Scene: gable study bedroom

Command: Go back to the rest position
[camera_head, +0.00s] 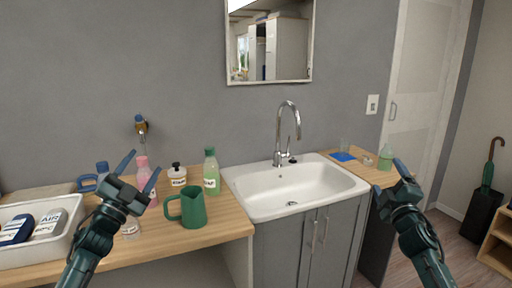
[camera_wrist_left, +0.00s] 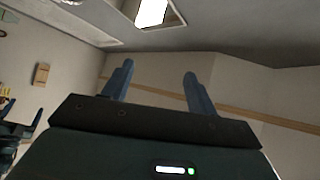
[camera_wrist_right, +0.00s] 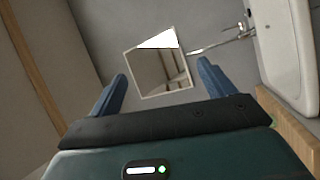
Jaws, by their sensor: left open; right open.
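My left gripper (camera_head: 138,172) is raised in front of the left counter in the head view, with its fingers apart and nothing between them. In the left wrist view its fingers (camera_wrist_left: 158,90) stand apart against walls and ceiling. My right gripper (camera_head: 388,176) is in front of the right counter, with its fingers apart and empty. In the right wrist view its fingers (camera_wrist_right: 160,95) are spread, with the mirror (camera_wrist_right: 160,68) beyond them. My left gripper covers part of the bottles behind it in the head view.
A white sink (camera_head: 262,205) sits between the wooden counters.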

